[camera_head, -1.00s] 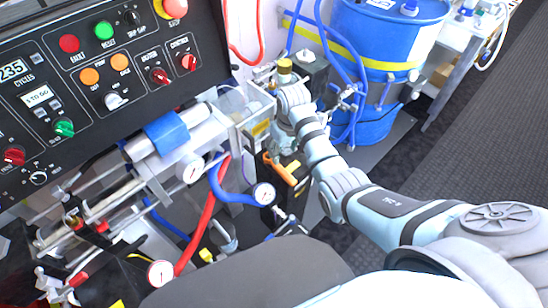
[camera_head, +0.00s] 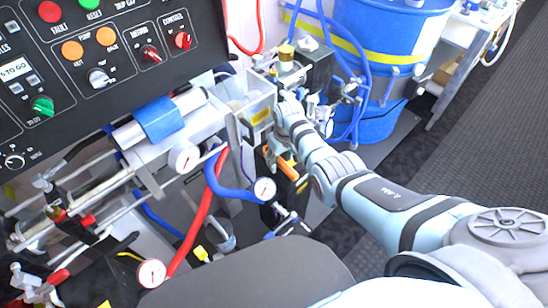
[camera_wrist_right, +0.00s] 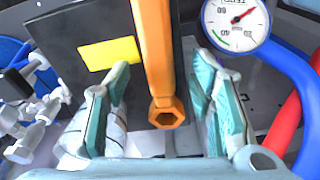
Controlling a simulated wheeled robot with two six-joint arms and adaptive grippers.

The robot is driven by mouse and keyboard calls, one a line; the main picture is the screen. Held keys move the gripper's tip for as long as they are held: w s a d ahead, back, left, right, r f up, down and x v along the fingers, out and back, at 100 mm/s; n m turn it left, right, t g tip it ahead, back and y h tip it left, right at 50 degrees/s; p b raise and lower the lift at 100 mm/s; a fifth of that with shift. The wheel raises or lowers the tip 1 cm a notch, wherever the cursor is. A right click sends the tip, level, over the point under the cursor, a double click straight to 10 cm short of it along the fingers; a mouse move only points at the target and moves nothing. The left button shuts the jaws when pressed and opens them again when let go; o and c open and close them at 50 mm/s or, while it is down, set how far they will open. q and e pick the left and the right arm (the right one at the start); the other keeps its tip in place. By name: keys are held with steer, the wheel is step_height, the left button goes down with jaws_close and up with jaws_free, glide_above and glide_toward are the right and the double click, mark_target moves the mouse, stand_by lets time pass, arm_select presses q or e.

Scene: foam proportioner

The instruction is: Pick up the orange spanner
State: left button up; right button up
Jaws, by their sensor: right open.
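The orange spanner (camera_head: 287,169) shows in the head view low beside the machine, partly covered by my right arm. In the right wrist view the orange spanner (camera_wrist_right: 153,55) runs down from the top edge, its ringed end towards me. My right gripper (camera_wrist_right: 162,88) is open, with one teal-padded finger on each side of the spanner and a visible gap to each. In the head view the right gripper (camera_head: 272,158) is small and partly hidden by its own wrist. My left gripper is not in view.
A dark box with a yellow label (camera_wrist_right: 109,53) is behind the spanner. A pressure gauge (camera_wrist_right: 236,20) with blue and red hoses is close on the right. A blue drum (camera_head: 385,60) stands at the back, and a control panel (camera_head: 95,50) at upper left.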

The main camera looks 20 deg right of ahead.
mark_target(286, 165)
steer(key=shift+r, duration=0.1)
jaws_close()
steer(key=shift+r, duration=0.1)
steer(key=shift+r+p, duration=0.5)
steer(key=shift+r, duration=0.15)
step_height(286, 165, up, 2)
steer(key=shift+r+p, duration=0.15)
steer(key=shift+p, duration=0.5)
steer(key=s+p, duration=0.1)
steer(key=s+d+p, duration=0.1)
steer(key=s, duration=0.1)
steer(key=shift+r, duration=0.15)
steer(key=s+d+p, duration=0.2)
steer(key=s, duration=0.5)
steer(key=s+d+p, duration=0.2)
steer(key=s+d, duration=0.1)
steer(key=s, duration=0.4)
steer(key=shift+f, duration=0.3)
